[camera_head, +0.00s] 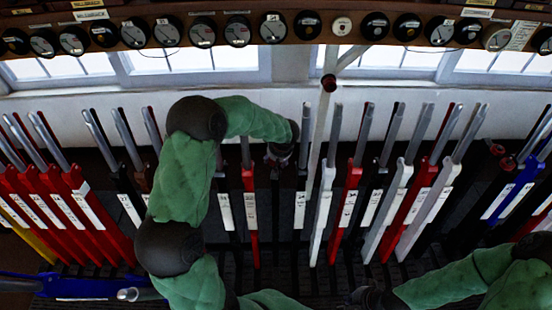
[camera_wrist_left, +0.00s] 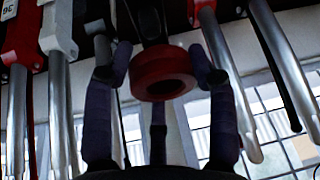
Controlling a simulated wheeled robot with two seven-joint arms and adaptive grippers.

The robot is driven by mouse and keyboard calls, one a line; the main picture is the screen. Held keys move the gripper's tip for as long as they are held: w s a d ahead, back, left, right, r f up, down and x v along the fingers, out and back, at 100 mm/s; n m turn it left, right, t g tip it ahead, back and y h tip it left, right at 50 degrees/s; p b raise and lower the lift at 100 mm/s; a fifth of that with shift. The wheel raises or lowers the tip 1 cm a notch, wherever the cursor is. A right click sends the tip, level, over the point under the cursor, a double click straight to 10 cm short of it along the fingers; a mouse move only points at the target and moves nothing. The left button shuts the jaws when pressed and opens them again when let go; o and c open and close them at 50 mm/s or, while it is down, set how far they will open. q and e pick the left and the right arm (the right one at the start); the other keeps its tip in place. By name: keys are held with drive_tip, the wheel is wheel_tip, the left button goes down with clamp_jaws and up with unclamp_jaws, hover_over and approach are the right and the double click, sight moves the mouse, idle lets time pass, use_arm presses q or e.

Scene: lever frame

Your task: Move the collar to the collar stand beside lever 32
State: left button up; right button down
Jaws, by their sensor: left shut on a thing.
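A thick red ring, the collar (camera_wrist_left: 163,88), sits between the fingers of my left gripper (camera_wrist_left: 164,75) in the left wrist view. The fingers close on its two sides. A dark part (camera_wrist_left: 152,25) lies directly behind the ring; I cannot tell whether the ring is around it. The number plates are too small to pick out lever 32 in the head view.
Red levers (camera_head: 85,215) stand at the left, and white levers (camera_head: 395,210) right of the middle. A pale pole with a dark red piece (camera_head: 329,83) rises near the gripper. Round instruments (camera_head: 273,27) line a shelf above. Steel handles (camera_wrist_left: 62,120) hang close beside the left gripper.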

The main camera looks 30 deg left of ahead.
use_arm(q)
drive_tip(key=shift+b, duration=0.4)
drive_tip(key=shift+f+b, duration=2.75)
drive_tip(key=shift+b, duration=0.9)
drive_tip(key=o, duration=1.1)
drive_tip(key=shift+o, duration=0.2)
drive_tip(key=c, duration=0.4)
drive_tip(key=p+v, duration=0.1)
drive_tip(key=v, duration=0.8)
